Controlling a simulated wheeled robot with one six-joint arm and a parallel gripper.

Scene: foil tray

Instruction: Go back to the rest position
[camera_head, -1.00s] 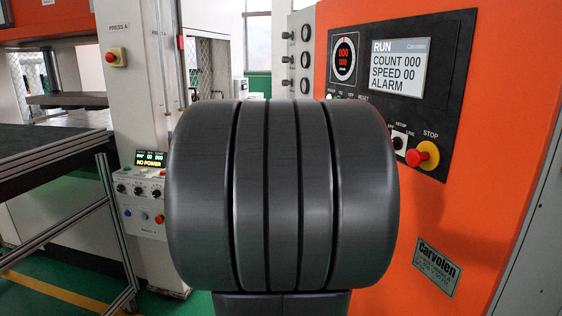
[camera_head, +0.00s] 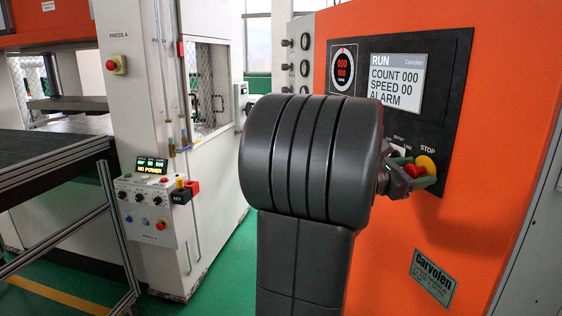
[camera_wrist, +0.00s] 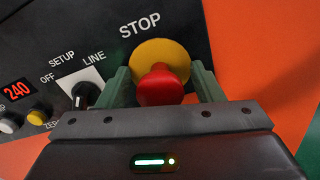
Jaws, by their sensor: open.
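The red STOP button (camera_head: 413,171) with its yellow collar sits on the black control panel of the orange machine. In the wrist view the red button (camera_wrist: 162,88) lies between the two greenish fingers of my gripper (camera_wrist: 160,68), one on each side. My gripper is open, and I see no clear contact with the button. In the head view my gripper (camera_head: 408,175) points at the panel beside the STOP label, partly hidden by my dark arm.
The orange machine's panel has a lit screen (camera_head: 396,82). A black selector knob (camera_wrist: 84,95) is close left of my gripper. A control box (camera_head: 148,215) reading NO POWER and a metal-framed table (camera_head: 40,160) stand at the left. Green floor shows between.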

